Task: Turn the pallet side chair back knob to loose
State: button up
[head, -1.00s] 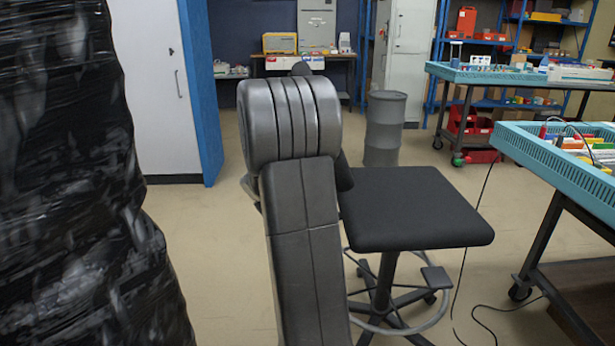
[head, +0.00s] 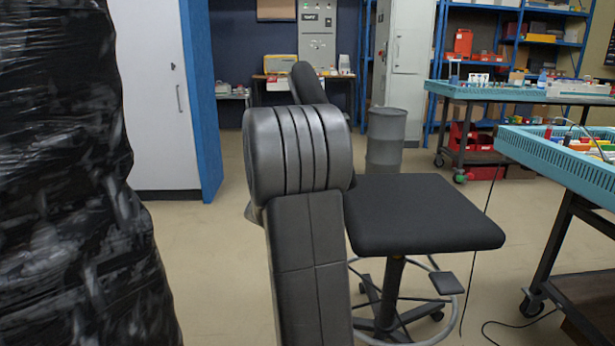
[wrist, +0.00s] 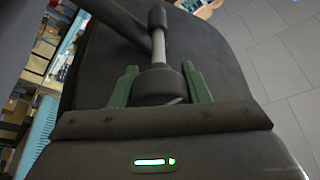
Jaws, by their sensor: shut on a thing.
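The pallet side chair shows in the head view with its dark seat (head: 425,215) right of my arm. A dark part, likely the top of its back (head: 307,82), rises behind my arm. In the wrist view, a round dark knob (wrist: 157,86) on a grey stem sits between the green fingers of my gripper (wrist: 160,83). The gripper is shut on the knob. A broad dark chair surface (wrist: 215,65) lies beyond it. In the head view my arm hides the gripper and the knob. I cannot read the knob's angle.
A pallet load in black film (head: 70,180) stands close on the left. A blue-edged workbench (head: 560,165) stands at the right, with a cable hanging to the floor. A grey drum (head: 385,140) stands behind the chair. Floor between pallet and chair is clear.

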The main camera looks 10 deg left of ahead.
jog(key=shift+a+n+t+y+b, duration=0.15)
jog(key=shift+n+y+b, duration=0.55)
jog(key=shift+n, duration=0.65)
jog(key=shift+d+n+t+y+b, duration=0.15)
jog(key=shift+n+y+b, duration=0.5)
jog(key=shift+n, duration=0.7)
jog(key=shift+a+n, duration=0.1)
jog(key=shift+n, duration=0.2)
jog(key=o, duration=1)
jog(key=shift+s, duration=0.1)
jog(key=p+v, duration=0.1)
jog(key=v, duration=1.2)
jog(key=shift+s+f+p, duration=0.15)
jog(key=shift+s+p, duration=0.2)
jog(key=shift+w, duration=0.15)
